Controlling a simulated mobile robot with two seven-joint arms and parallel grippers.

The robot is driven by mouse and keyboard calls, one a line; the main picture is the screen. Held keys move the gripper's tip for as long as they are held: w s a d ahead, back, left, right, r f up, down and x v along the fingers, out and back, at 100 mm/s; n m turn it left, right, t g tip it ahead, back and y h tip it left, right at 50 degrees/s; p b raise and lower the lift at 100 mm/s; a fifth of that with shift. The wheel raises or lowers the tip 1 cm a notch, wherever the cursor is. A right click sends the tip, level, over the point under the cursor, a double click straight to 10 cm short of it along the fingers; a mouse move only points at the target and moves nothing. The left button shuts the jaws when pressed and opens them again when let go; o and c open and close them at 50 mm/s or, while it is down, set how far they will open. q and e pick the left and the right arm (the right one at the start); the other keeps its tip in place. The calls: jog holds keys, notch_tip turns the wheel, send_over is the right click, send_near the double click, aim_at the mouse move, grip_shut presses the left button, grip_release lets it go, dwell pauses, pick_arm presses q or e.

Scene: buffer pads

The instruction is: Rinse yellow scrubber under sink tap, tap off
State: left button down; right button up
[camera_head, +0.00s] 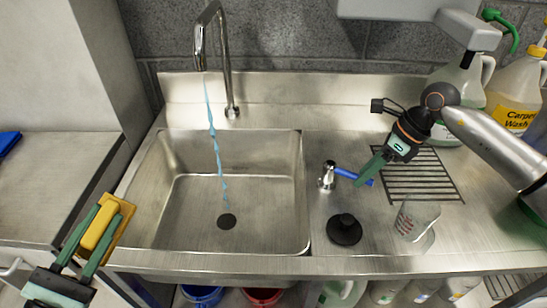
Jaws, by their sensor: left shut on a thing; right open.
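The yellow scrubber (99,229) is between the green fingers of my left gripper (96,228), in front of the sink's left front corner. The gripper is shut on it. The tap (224,55) stands behind the sink basin (270,225), and a thin blue stream of water (214,140) runs from it towards the drain (227,221). A small tap valve with a blue lever (350,175) stands on the counter right of the basin. My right gripper (371,172) is open, with its fingers at the blue lever's right end; whether they touch it is unclear.
A black round stopper (344,229) and a clear beaker (416,221) stand on the counter right of the basin. A wire rack (425,185) lies behind the beaker. Large jugs (515,85) stand at the back right. Buckets and bottles show under the counter.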

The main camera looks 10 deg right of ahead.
grip_shut()
dwell(0.3)
dwell(1.1)
